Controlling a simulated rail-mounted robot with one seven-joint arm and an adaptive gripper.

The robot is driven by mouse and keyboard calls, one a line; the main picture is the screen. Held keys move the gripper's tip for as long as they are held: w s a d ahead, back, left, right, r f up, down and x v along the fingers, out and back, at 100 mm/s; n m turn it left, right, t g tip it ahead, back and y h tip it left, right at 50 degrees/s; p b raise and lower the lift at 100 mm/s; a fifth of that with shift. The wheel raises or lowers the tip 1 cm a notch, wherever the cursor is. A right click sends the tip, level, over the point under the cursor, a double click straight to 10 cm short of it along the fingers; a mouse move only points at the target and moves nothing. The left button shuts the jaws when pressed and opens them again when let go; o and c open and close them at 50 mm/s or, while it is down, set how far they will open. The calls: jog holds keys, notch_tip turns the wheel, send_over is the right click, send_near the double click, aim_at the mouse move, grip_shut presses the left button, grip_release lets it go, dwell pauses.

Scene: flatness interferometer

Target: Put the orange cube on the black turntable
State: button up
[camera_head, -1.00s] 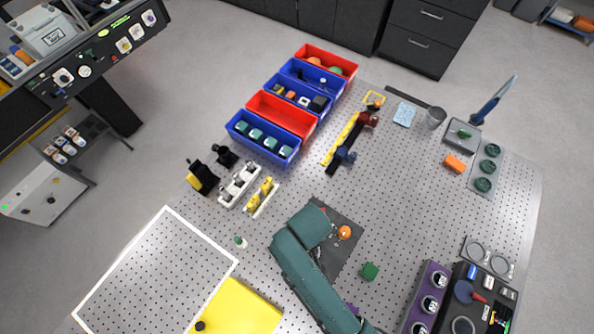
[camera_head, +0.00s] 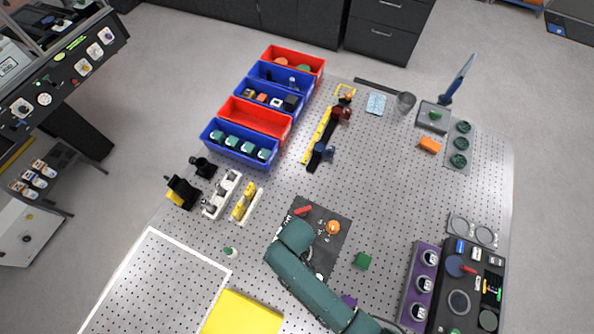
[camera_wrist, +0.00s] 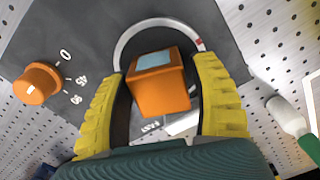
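The orange cube (camera_wrist: 162,96), with a pale blue patch on one face, sits between the yellow fingers of my gripper (camera_wrist: 163,92) in the wrist view. The fingers appear closed against its two sides. Behind it lies the black turntable (camera_wrist: 158,38), a dark disc inside a pale ring with a red mark, on a dark plate (camera_wrist: 75,25). The cube overlaps the disc in this view; I cannot tell whether it touches it. In the head view my arm covers the cube, the fingers and most of the turntable on the plate (camera_head: 338,215).
An orange knob (camera_wrist: 37,83) with angle marks stands on the plate beside the turntable. A white-and-green bottle (camera_wrist: 288,117) is on the other side.

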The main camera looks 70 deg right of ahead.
notch_tip(320, 180, up, 12)
jog(key=shift+r, duration=0.15)
dwell(0.5)
jog(key=w+a+r+n+t+h, duration=0.25)
jog(key=w+r+t, duration=0.85)
jog(key=w+r, duration=1.05)
jog(key=s+a+r+t, duration=0.1)
jog(key=a+r+t, duration=0.1)
jog(key=r, duration=0.9)
jog(key=s+a+r+n+t+y, duration=0.1)
jog(key=r+t, duration=0.4)
jog(key=r, duration=0.6)
jog(key=s+a+r+n+t+y, duration=0.1)
jog(key=s+a+r+t, duration=0.2)
jog(key=r, duration=0.7)
jog(key=shift+a+r+n+t, duration=0.25)
jog(key=shift+a+r+t, duration=0.15)
jog(key=shift+a+t, duration=0.25)
